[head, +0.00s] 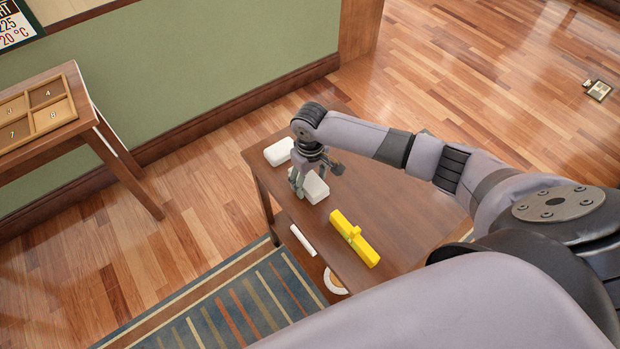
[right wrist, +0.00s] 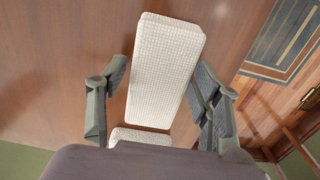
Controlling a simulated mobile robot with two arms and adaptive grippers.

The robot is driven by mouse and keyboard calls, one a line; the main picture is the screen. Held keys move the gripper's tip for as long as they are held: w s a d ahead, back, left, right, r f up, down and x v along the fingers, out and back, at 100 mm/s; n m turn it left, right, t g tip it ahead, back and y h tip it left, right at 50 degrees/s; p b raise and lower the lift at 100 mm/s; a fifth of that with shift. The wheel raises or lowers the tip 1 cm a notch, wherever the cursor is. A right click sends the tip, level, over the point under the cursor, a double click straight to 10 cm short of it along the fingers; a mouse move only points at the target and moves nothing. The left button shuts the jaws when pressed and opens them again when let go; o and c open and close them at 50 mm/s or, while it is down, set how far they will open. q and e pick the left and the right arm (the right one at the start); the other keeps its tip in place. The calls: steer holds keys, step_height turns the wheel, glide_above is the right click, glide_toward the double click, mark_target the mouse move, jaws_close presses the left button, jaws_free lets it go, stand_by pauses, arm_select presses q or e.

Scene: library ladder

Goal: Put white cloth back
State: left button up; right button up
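Two white folded cloths are on the brown table (head: 385,205). One cloth (head: 279,151) lies near the table's far left corner. The other cloth (head: 316,187) is partly covered by my right gripper (head: 314,178). In the right wrist view, a long waffle-textured white cloth (right wrist: 165,70) lies between the spread fingers of my right gripper (right wrist: 160,78), with gaps visible on both sides. A second white cloth (right wrist: 140,136) shows at the bottom, partly hidden by the gripper body. My left gripper is not in view.
A yellow tool (head: 354,238) lies on the table, right of the cloths. A thin white bar (head: 303,240) is at the table's left edge; its support is unclear. A small side table holds a numbered wooden tray (head: 43,122) at left. A striped rug (head: 232,312) lies below.

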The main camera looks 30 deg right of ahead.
mark_target(310, 181)
steer(key=shift+o, duration=0.6)
steer(key=shift+r, duration=0.15)
step_height(310, 181, up, 12)
stand_by(0.6)
